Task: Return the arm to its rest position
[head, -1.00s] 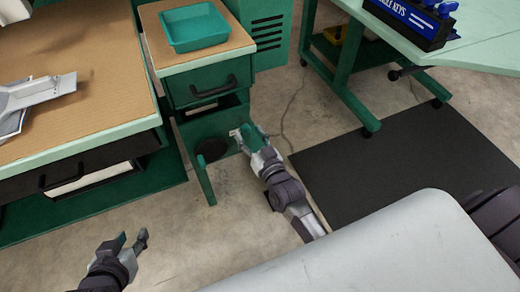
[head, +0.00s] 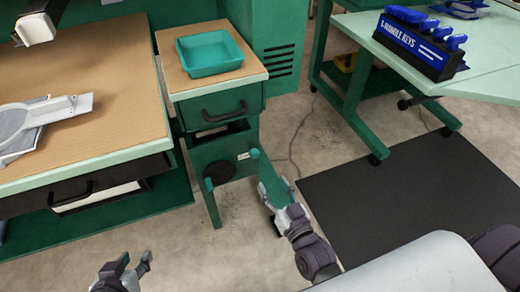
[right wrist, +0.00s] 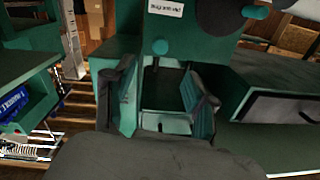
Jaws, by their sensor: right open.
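My right gripper (head: 276,188) is open and empty, low over the floor in front of the green drawer cabinet (head: 225,150). In the right wrist view its two fingers (right wrist: 163,100) stand apart, with the green cabinet's lower part beyond them and no object held. I cannot tell whether it touches the cabinet. My left gripper (head: 134,262) is at the bottom left over the floor, fingers apart and seemingly empty. Most of the left arm is out of the picture.
A teal tray (head: 209,53) sits on the cabinet. A brown-topped workbench (head: 95,60) is at left with a grey device (head: 45,120). A pale green table (head: 480,70) at right carries a blue key holder (head: 420,45). A black mat (head: 420,185) lies on open floor.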

